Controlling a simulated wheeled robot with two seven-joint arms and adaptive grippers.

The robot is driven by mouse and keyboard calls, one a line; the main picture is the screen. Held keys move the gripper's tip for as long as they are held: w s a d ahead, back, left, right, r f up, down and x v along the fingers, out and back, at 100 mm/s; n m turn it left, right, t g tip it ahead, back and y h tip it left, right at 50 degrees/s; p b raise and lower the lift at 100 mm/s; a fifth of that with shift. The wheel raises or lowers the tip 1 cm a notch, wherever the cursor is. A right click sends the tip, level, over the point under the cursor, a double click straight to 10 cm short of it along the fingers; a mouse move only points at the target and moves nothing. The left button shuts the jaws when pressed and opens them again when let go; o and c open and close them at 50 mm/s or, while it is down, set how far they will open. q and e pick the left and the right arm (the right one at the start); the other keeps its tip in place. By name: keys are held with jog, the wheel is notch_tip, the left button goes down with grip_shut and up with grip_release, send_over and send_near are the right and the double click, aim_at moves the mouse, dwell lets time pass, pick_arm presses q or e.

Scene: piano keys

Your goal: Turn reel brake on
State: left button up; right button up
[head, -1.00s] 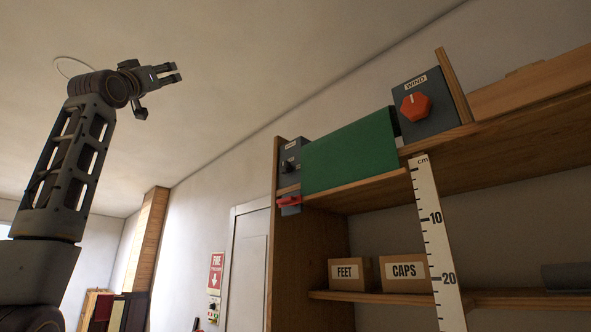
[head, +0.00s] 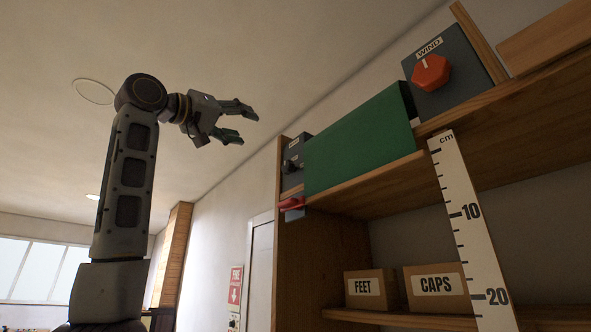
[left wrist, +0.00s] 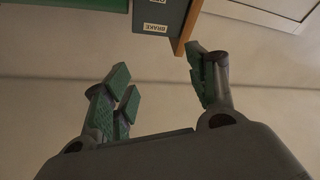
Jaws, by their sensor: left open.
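A dark control box (head: 296,153) with a black knob (head: 289,166) is at the left end of the upper wooden shelf. A red part (head: 291,203) is on the shelf edge below it. The wrist view shows the dark box (left wrist: 161,10) and its label (left wrist: 155,27) reading "BRAKE" at the top; no knob shows there. My left gripper (head: 243,125) is open and empty, up and to the left of the box, apart from it. The wrist view shows its spread fingers (left wrist: 165,82) with green pads. My right gripper is not in view.
A green panel (head: 360,142) stands right of the dark box. Farther right is a box marked "WIND" (head: 450,97) with a red knob. A ruler (head: 470,222) hangs down from the shelf. Boxes marked "FEET" (head: 370,299) and "CAPS" (head: 437,302) stand below. The air left of the shelf is clear.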

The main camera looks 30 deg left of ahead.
aim_at(285, 167)
pick_arm(q)
notch_tip(285, 167, down, 6)
jog(key=d+n+g, duration=0.1)
jog(key=n+g, duration=0.1)
jog(key=g, duration=0.1)
jog(key=shift+w+f+n+g, duration=0.2)
jog(key=shift+w+n+g, duration=0.1)
jog(key=shift+n, duration=0.1)
jog(key=shift+p+x, duration=1.95)
jog(key=shift+x, duration=4.95)
jog(key=shift+s+r, duration=0.1)
jog(key=c, duration=1)
